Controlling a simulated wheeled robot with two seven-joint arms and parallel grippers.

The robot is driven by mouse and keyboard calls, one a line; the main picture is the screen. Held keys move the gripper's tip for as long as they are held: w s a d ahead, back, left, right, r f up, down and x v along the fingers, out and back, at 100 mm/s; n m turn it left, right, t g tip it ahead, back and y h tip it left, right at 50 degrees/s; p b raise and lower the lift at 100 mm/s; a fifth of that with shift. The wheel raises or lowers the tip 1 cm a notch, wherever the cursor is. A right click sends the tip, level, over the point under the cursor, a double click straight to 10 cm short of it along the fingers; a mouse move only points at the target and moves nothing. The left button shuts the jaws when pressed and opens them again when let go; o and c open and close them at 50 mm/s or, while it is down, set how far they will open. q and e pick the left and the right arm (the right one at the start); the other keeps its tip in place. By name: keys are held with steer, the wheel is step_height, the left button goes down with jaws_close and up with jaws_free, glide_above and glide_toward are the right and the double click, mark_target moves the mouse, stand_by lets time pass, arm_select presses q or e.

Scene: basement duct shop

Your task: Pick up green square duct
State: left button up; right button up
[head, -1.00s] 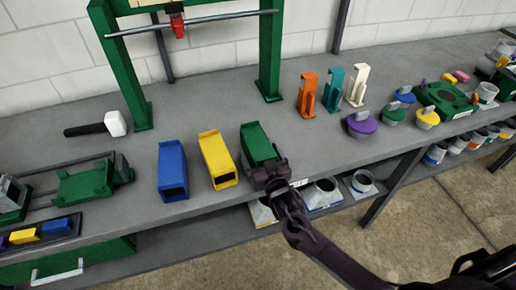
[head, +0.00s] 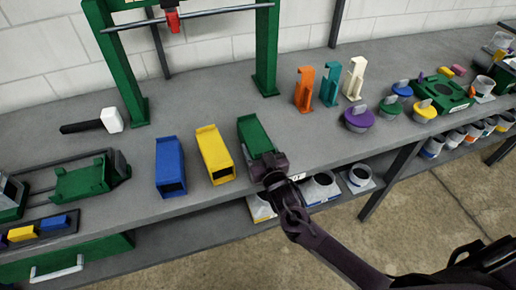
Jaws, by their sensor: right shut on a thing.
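The green square duct (head: 254,134) is the rightmost of three square ducts near the front edge of the grey bench. My right gripper (head: 267,162) is at its near end and is shut on it, with the wrist covering that end. Whether the duct is clear of the bench top I cannot tell. The yellow square duct (head: 214,154) lies just to its left, and the blue square duct (head: 170,168) lies left of that. My left gripper is out of view.
A green press frame (head: 265,50) stands behind. Orange (head: 304,90), teal (head: 330,82) and cream (head: 355,79) upright pieces stand to the right, near a purple-topped round cap (head: 358,117). A mallet (head: 111,120) lies at left. White-grey fittings (head: 322,188) sit on the shelf below.

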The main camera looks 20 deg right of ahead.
step_height(320, 180, up, 19)
steer(key=b, duration=0.3)
steer(key=s+d+f+h, duration=0.1)
steer(key=s+f, duration=0.4)
steer(key=s, duration=0.5)
steer(key=s+d+f, duration=0.1)
steer(key=s+f, duration=0.4)
steer(key=s, duration=0.6)
step_height(320, 180, up, 10)
steer(key=y, duration=0.1)
glide_above(259, 142)
steer(key=shift+r, duration=0.2)
steer(key=shift+f+p, duration=0.1)
steer(key=shift+p, duration=0.2)
